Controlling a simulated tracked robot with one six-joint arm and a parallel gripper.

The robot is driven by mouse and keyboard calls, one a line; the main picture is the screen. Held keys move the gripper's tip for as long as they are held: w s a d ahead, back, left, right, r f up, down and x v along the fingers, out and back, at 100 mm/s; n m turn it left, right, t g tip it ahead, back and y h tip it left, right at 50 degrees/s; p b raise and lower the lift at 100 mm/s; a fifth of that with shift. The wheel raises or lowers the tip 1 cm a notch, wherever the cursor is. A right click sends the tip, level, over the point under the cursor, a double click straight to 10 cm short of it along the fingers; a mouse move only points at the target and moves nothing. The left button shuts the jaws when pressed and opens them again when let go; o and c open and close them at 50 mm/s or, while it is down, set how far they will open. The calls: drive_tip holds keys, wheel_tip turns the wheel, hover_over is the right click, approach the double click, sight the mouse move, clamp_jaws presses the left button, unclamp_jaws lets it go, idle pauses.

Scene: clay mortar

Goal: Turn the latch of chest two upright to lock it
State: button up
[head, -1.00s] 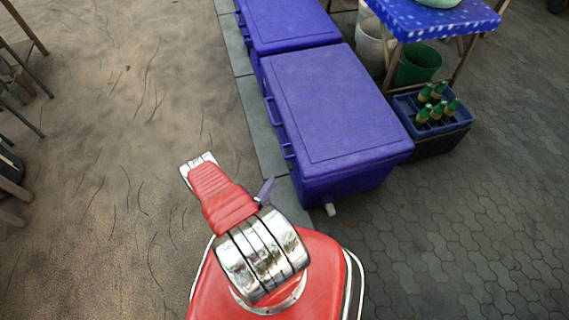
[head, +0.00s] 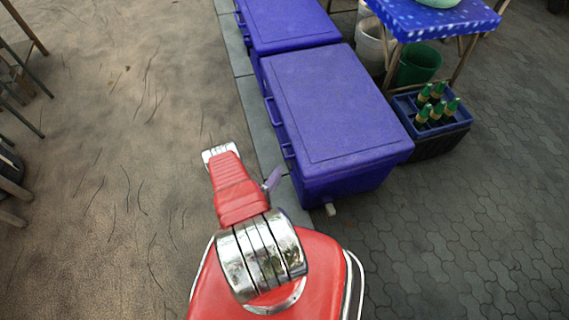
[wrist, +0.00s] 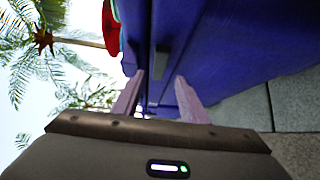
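Two blue lidded chests stand in a row in the head view, a near chest (head: 335,100) and a far chest (head: 290,22). I cannot tell from any marking which is chest two. In the wrist view a blue chest side (wrist: 225,45) fills the right, turned sideways. A dark, short bar, possibly a latch (wrist: 161,62), shows on it beyond my fingertips. My gripper (wrist: 155,84) is open, its two pale purple fingers apart with nothing held. In the head view only a purple finger (head: 272,180) shows, beside the near chest's left front corner; my arm hides the rest.
A blue crate of green bottles (head: 430,122) stands right of the near chest. A green bucket (head: 418,64) and a blue-topped table (head: 435,18) are behind it. Wooden furniture (head: 20,95) is at far left. The brown ground (head: 100,130) between is clear.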

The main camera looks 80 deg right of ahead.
sight(287, 159)
drive_tip(key=x, duration=0.7)
drive_tip(key=shift+d, duration=0.25)
drive_tip(key=shift+s, duration=0.1)
